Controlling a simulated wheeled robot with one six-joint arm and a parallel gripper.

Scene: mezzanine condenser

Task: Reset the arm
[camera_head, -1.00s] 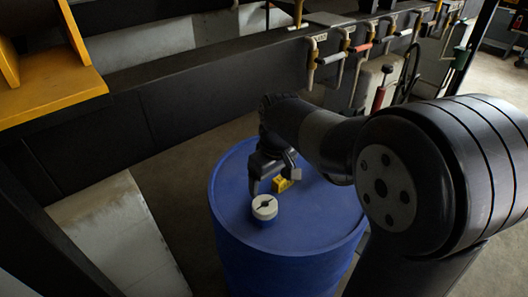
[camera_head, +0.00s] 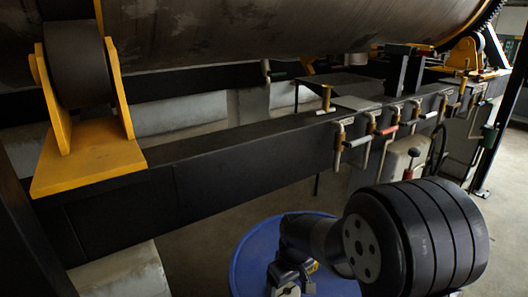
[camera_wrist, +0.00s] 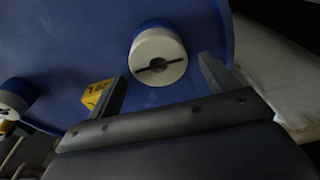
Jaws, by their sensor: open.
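My gripper (camera_wrist: 162,88) is open above the blue drum. In the wrist view its two fingers stand apart on either side of a round white cap (camera_wrist: 158,57) with a dark slot and a blue base, with nothing seen gripped. Whether the fingers are level with the cap I cannot tell. In the head view my gripper (camera_head: 291,280) is low in the picture, over the blue drum (camera_head: 252,262), and the white cap (camera_head: 289,291) is cut by the bottom edge.
A small yellow block (camera_wrist: 95,94) with dark marks sits beside one finger on the drum top. A second capped piece (camera_wrist: 17,97) shows at the left edge. A dark beam (camera_head: 220,150) with several valves and a yellow bracket (camera_head: 85,150) stand behind the drum.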

